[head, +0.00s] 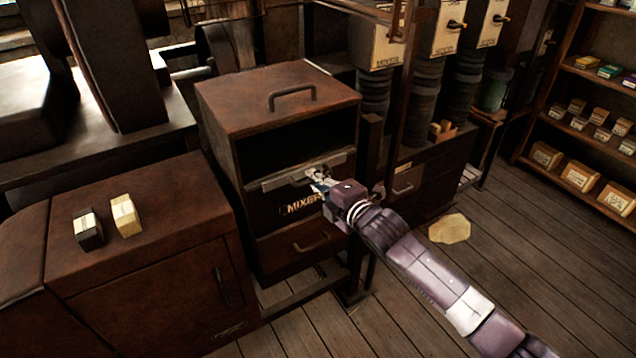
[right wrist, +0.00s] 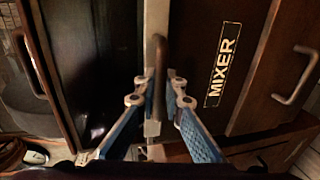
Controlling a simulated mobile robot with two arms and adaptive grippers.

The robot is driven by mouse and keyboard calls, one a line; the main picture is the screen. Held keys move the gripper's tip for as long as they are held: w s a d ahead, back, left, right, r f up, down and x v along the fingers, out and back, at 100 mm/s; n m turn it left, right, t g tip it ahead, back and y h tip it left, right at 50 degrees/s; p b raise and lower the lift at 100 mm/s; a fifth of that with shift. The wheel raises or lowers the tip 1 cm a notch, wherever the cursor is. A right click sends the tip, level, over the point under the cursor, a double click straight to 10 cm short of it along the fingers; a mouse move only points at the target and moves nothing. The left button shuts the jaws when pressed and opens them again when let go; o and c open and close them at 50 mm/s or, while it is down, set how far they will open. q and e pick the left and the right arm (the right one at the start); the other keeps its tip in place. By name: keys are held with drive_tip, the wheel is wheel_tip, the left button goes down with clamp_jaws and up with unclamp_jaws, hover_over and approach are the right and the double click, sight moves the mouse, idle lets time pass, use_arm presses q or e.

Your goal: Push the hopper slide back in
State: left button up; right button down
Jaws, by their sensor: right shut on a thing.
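The brown hopper cabinet (head: 275,88) marked MIXER stands in the middle of the head view, with a dark opening in its upper front. The grey metal hopper slide (head: 267,184) lies along the lower edge of that opening. It shows in the right wrist view as a pale strip (right wrist: 156,22) with a dark bar handle (right wrist: 160,70). My right gripper (head: 322,184) is at the slide's front. In the right wrist view its blue fingers (right wrist: 162,100) are shut on the handle, one on each side. How far the slide stands out is hard to tell. My left gripper is out of view.
A lower drawer with a handle (head: 312,245) sits under the MIXER label. A low brown cabinet (head: 160,185) at left carries a dark box (head: 88,230) and a yellow box (head: 125,216). Shelves (head: 585,75) stand at right. The wooden floor (head: 500,260) at right is mostly clear.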

drive_tip(key=shift+r, duration=0.15)
drive_tip(key=c, duration=2.5)
unclamp_jaws()
drive_tip(key=o, duration=0.5)
drive_tip(key=shift+w+a, duration=0.1)
drive_tip(key=v, duration=1.2)
